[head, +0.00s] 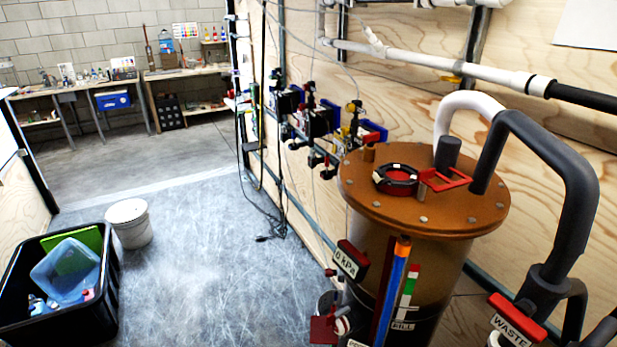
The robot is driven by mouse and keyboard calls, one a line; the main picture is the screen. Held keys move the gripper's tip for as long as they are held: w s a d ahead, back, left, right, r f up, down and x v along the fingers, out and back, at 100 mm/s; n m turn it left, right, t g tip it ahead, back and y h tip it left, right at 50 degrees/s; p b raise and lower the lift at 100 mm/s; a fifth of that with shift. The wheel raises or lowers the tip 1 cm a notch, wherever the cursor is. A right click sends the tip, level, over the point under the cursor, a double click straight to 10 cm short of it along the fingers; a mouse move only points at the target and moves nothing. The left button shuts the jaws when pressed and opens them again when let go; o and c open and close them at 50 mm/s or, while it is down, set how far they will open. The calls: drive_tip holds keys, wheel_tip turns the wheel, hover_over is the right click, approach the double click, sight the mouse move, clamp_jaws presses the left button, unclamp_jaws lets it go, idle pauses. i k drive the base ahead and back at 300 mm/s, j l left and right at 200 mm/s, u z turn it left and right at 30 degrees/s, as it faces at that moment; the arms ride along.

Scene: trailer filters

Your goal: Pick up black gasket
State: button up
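A black ring that looks like the black gasket (402,171) lies on the orange-brown round lid (436,219) of a tall filter tank at the right. It is around or on top of a red round part with light marks, near the lid's back left. I cannot tell whether it lies loose or is seated. A flat red bracket or handle (446,181) is close to its right side. My gripper is not in view.
Thick grey and white pipes (567,190) arch beside the tank on the right. Valves and gauges (320,120) line the plywood wall behind. A black bin (75,320) and a white bucket (129,223) stand at the left. The middle floor is mostly clear, with cables near the wall.

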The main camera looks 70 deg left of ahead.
sight(380, 179)
drive_tip(key=u, duration=2.15)
